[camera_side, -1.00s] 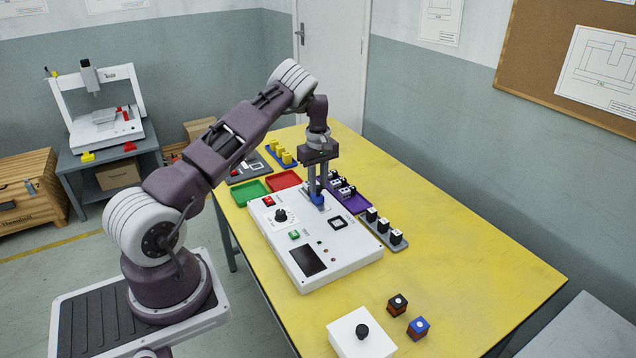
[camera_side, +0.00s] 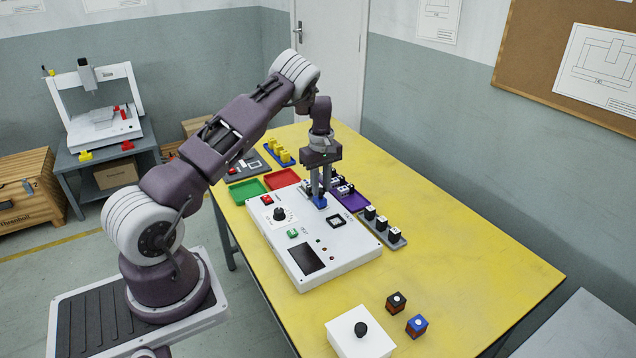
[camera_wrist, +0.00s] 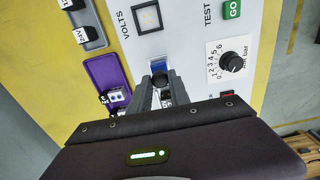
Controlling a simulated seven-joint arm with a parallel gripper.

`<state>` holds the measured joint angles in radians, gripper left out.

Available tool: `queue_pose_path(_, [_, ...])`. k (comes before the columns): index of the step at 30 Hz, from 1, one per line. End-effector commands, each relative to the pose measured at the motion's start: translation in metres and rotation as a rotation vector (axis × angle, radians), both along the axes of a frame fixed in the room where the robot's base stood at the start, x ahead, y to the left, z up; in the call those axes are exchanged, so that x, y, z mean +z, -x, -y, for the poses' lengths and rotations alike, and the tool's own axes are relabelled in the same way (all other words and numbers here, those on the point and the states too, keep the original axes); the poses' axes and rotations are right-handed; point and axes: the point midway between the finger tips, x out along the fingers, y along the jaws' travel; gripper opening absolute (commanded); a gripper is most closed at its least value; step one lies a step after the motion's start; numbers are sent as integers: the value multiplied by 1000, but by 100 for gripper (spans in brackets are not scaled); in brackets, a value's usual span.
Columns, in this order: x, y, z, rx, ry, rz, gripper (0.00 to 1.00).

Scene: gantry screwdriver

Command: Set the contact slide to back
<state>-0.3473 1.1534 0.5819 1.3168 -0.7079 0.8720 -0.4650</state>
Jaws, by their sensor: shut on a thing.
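The white control box (camera_side: 300,262) stands on the yellow table and carries the contact slide. The slide's blue grip (camera_side: 320,202) shows at the box's far right part, low between my fingers. My gripper (camera_side: 319,197) points straight down and is shut on this blue grip. A blue-and-white piece (camera_wrist: 158,66) shows at the fingertips. My fingers hide most of the slide and its track, so I cannot read its exact setting.
A purple tray (camera_side: 352,200) with small parts sits close behind my gripper. A grey rack (camera_side: 383,230) stands to the right of the box. Red (camera_side: 282,178) and green (camera_side: 247,188) trays lie left. A black knob (camera_side: 280,214) rises from the box.

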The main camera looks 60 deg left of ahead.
Motion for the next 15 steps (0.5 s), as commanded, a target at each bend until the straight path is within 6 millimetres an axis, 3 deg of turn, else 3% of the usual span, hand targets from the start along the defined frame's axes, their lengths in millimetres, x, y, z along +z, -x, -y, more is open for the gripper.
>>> queue_pose_path(5, [0,-1,5,-4,12,-2,0])
queue_pose_path(6, [0,-1,5,-4,13,-2,27])
queue_pose_path(9, [0,-1,5,-4,12,-2,45])
queue_pose_path(15, [0,0,4,-3,10,-2,45])
